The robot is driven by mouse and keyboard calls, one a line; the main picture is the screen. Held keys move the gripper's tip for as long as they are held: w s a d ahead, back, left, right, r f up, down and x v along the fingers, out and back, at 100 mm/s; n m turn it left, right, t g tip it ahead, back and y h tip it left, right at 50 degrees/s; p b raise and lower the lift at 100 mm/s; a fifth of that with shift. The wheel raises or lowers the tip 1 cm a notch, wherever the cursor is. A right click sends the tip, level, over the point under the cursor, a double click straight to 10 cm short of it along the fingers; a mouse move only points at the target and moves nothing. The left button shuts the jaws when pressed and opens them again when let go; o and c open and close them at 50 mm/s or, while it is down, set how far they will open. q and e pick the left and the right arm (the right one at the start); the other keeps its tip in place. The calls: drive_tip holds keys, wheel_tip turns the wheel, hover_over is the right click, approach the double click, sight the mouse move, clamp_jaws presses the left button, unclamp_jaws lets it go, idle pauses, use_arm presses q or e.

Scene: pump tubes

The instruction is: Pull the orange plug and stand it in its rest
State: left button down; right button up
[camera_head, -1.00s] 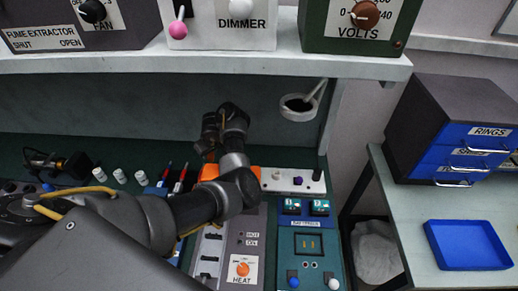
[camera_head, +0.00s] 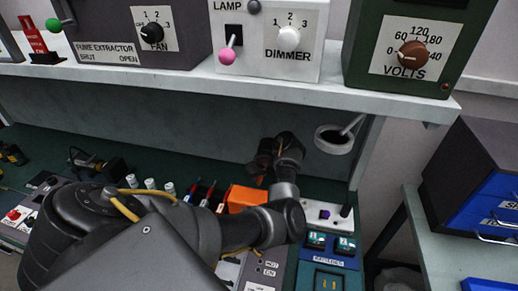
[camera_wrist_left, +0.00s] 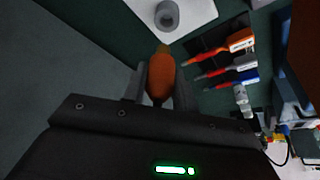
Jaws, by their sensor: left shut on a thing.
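In the left wrist view, my left gripper (camera_wrist_left: 160,85) is shut on the orange plug (camera_wrist_left: 160,70), which sits between the two fingers. A grey round fitting (camera_wrist_left: 167,15) on a white plate lies beyond the plug. In the head view, my left gripper (camera_head: 264,160) is above the back of the bench, near an orange box (camera_head: 245,197). The plug is mostly hidden there by the gripper and arm. Which fitting is its rest, I cannot tell. My right gripper is not in view.
A white strip (camera_head: 316,222) with a purple fitting (camera_head: 346,211) stands right of my arm. A ring holder (camera_head: 333,140) hangs under the shelf (camera_head: 180,80). A blue drawer cabinet (camera_head: 480,190) is at right.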

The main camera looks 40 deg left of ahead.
sight(260, 182)
use_arm(q)
drive_tip(key=shift+f+b, duration=0.5)
drive_tip(key=shift+f, duration=0.4)
drive_tip(key=shift+f+b, duration=1.1)
drive_tip(key=shift+f, duration=0.65)
drive_tip(key=shift+p, duration=1)
drive_tip(key=shift+f+b, duration=1.1)
drive_tip(key=shift+f, duration=0.65)
drive_tip(key=c, duration=1)
unclamp_jaws()
drive_tip(key=shift+c, duration=0.2)
drive_tip(key=shift+r, duration=0.1)
